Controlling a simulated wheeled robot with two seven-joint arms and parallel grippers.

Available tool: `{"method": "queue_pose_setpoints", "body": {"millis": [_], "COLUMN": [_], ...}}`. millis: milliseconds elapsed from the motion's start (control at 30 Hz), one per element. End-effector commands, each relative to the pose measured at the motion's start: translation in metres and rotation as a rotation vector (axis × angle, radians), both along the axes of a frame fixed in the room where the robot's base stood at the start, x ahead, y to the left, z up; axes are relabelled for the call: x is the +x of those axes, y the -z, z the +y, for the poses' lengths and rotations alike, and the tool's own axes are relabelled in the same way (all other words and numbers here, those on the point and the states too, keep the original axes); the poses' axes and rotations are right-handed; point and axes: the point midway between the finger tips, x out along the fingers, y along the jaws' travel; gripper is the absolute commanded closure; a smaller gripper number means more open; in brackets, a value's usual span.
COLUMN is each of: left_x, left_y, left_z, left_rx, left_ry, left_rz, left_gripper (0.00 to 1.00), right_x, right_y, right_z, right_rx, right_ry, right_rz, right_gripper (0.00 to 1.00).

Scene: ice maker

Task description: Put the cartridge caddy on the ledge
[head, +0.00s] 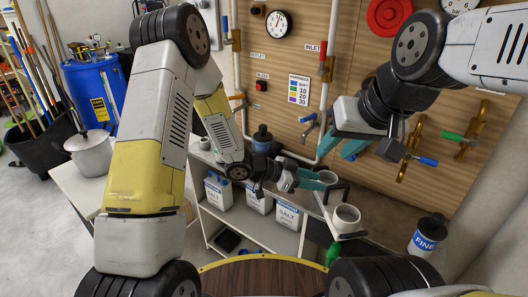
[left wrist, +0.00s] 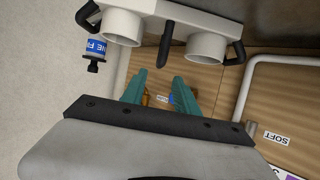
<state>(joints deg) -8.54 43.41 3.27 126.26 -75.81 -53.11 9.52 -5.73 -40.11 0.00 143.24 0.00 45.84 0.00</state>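The cartridge caddy is a white body with two round cups (head: 346,216) and black handles, right of centre in the head view. In the left wrist view the caddy (left wrist: 155,11) spans the top, with a dark upright grip between the cups. My left gripper (head: 318,181) is beside the caddy. In the left wrist view its teal fingers (left wrist: 158,76) are apart, below the dark grip; I cannot tell whether they touch it. My right gripper (head: 336,152) is open and empty above and behind the caddy. I cannot tell which surface is the ledge.
A white shelf unit (head: 205,228) holds salt containers (head: 287,217). A dark bottle (head: 262,138) stands behind my left gripper. A bottle marked FINE (head: 428,234) stands at right. Pipes and valves (head: 410,148) line the wooden wall. A round wooden top (head: 262,275) is at the front.

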Motion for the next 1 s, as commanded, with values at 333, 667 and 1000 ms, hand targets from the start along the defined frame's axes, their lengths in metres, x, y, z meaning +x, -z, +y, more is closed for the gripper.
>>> {"method": "queue_pose_setpoints", "body": {"millis": [333, 667, 1000], "left_x": [0.072, 0.045, -0.114], "left_y": [-0.072, -0.188, -0.233], "left_z": [0.082, 0.248, 0.309], "left_rx": [0.231, 0.443, 0.386], "left_ry": [-0.357, -0.950, -1.228], "left_rz": [-0.116, 0.010, 0.423], "left_gripper": [0.64, 0.64, 0.64], "right_x": [0.000, 0.000, 0.000], "right_y": [0.000, 0.000, 0.000], "right_z": [0.000, 0.000, 0.000], "right_rx": [0.000, 0.000, 0.000], "right_ry": [0.000, 0.000, 0.000], "right_rz": [0.000, 0.000, 0.000], "right_gripper": [0.64, 0.64, 0.64]}}
